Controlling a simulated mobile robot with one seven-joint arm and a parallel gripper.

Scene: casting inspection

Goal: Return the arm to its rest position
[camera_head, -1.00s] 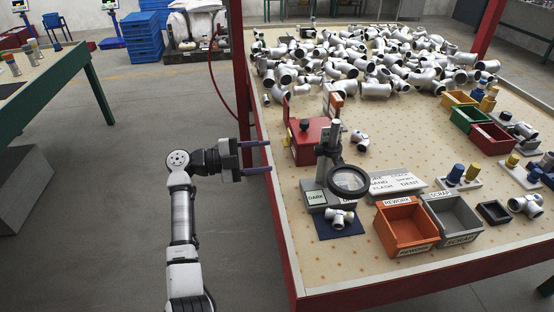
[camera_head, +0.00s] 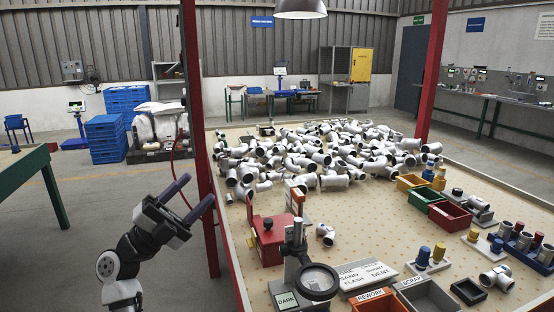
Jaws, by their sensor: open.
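My gripper (camera_head: 188,199) is at the left, beside the red post at the table's left edge. Its two purple fingers are spread apart with nothing between them, and they point up and to the right. My arm bends up from the bottom left of the picture; its lower links are out of view. The gripper appears off the inspection table (camera_head: 340,226), over the floor side.
A red post (camera_head: 197,130) stands right by my gripper. A magnifier stand (camera_head: 318,281) and a red box (camera_head: 268,245) are near the table's left edge. Castings (camera_head: 320,155) pile at the back. A green table (camera_head: 25,165) stands left, with open floor between.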

